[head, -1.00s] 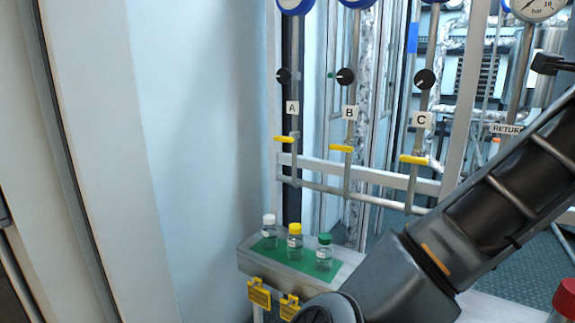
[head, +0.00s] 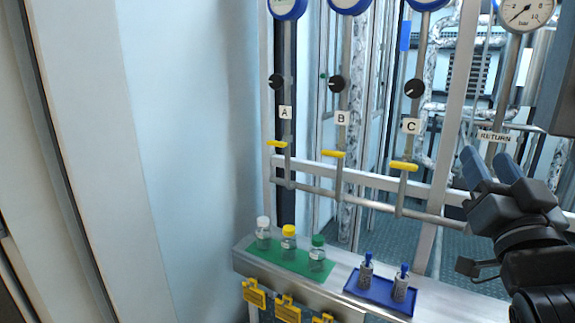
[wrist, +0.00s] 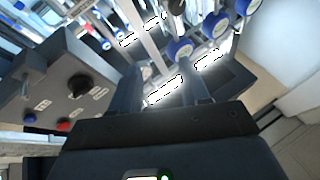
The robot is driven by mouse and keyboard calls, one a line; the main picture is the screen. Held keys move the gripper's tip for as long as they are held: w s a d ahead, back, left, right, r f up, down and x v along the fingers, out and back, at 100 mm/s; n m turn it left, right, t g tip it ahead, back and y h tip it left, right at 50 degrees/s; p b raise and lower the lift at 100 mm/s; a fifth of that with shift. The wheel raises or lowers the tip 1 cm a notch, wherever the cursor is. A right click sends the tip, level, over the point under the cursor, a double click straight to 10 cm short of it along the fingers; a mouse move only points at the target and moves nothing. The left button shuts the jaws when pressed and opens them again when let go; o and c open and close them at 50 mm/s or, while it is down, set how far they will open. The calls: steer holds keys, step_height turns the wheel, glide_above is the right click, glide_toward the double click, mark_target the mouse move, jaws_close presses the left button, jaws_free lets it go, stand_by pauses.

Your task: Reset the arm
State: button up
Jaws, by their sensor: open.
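My gripper (head: 488,166) is at the right of the head view, raised above the shelf, with its two blue-grey fingers pointing up and apart. It is open with nothing between the fingers. In the wrist view the fingers (wrist: 160,88) also stand apart and empty. Part of my arm shows at the right edge of the head view.
A shelf (head: 330,290) holds a green mat (head: 262,256) with white-, yellow- and green-capped bottles, and a blue tray (head: 378,298) with two small bottles. Behind stand pipes with yellow-handled valves (head: 333,154) and gauges. The wrist view shows a control box (wrist: 62,90) at left.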

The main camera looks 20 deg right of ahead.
steer(key=s+a+f+n+y+p, duration=0.1)
steer(key=s+a+f+n+y, duration=0.45)
steer(key=f, duration=0.45)
steer(key=s+a+f+g+y+p, duration=0.1)
steer(key=s+a+f, duration=0.3)
steer(key=s, duration=0.4)
steer(key=s+a+f+n+g+y+p, duration=0.1)
steer(key=s+a+f+g+y, duration=0.1)
steer(key=s+a, duration=0.3)
steer(key=s+a+f+n+g+y+p, duration=0.1)
steer(key=s+a+f, duration=0.3)
steer(key=s, duration=0.8)
steer(key=shift+s+a+f+g+y, duration=0.15)
steer(key=shift+a+f+g+y, duration=0.05)
steer(key=shift+f+g+y, duration=0.55)
steer(key=shift+f, duration=0.1)
